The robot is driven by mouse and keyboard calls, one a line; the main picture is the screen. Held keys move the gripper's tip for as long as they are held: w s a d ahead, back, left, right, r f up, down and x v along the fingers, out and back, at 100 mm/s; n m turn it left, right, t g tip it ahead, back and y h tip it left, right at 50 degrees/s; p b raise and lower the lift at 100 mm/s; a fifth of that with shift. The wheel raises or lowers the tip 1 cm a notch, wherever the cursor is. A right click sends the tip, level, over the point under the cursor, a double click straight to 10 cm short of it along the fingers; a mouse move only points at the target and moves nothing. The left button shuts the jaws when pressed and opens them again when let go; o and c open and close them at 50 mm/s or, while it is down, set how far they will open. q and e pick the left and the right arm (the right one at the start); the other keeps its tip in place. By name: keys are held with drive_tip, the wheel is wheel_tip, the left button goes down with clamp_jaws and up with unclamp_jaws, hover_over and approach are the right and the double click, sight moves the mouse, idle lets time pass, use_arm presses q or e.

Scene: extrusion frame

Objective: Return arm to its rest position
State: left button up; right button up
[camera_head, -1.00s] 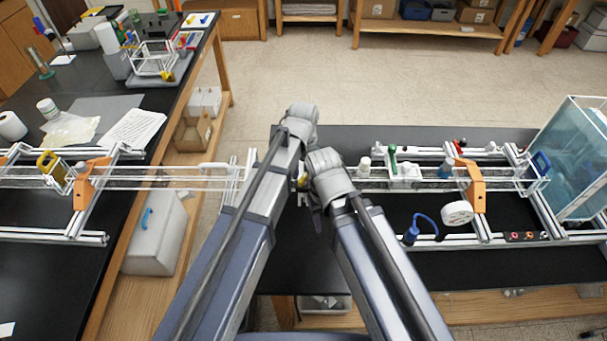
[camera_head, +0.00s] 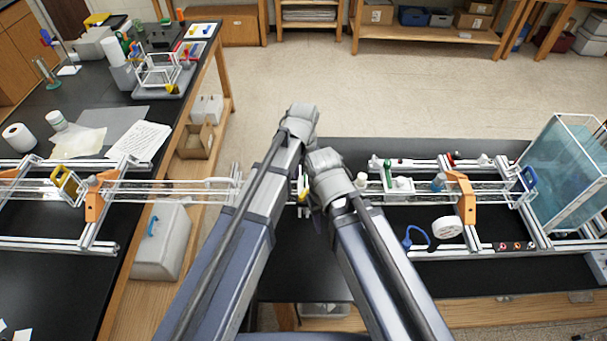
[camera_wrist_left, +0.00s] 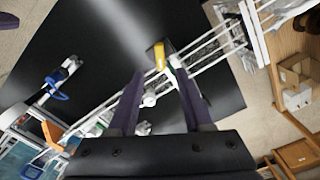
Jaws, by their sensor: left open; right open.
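My two arms reach forward side by side in the head view, the left wrist (camera_head: 300,120) a little above and left of the right wrist (camera_head: 325,160). My left gripper (camera_wrist_left: 160,72) is open in the left wrist view, with nothing between its two dark fingers. A yellow-tipped piece (camera_wrist_left: 159,55) on the rail frame shows just beyond its fingertips; the frames do not show how far apart they are. My right gripper is mostly hidden behind its own wrist and forearm, and I see nothing held there.
Clear rails (camera_head: 170,190) span the gap between the left black bench (camera_head: 50,285) and the right bench (camera_head: 400,150). Orange brackets (camera_head: 465,195), a tape roll (camera_head: 447,227) and a blue-tinted tank (camera_head: 560,165) stand on the right. Floor behind is open.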

use_arm(q)
drive_tip(key=s+a+f+b, duration=0.2)
drive_tip(key=s+f+b, duration=0.3)
drive_tip(key=f+b, duration=0.2)
drive_tip(key=s+a+f+n+b, duration=0.1)
drive_tip(key=s+a+f+b, duration=0.1)
drive_tip(key=s+f+b, duration=0.3)
drive_tip(key=s+a+f+n+y+b, duration=0.1)
drive_tip(key=s+f+b, duration=0.5)
drive_tip(key=f+b, duration=0.3)
drive_tip(key=shift+a+f, duration=0.1)
drive_tip(key=shift+a, duration=0.3)
use_arm(e)
wheel_tip(320, 180, down, 21)
drive_tip(key=shift+f, duration=0.15)
drive_tip(key=shift+w, duration=0.1)
use_arm(q)
drive_tip(key=shift+d, duration=0.1)
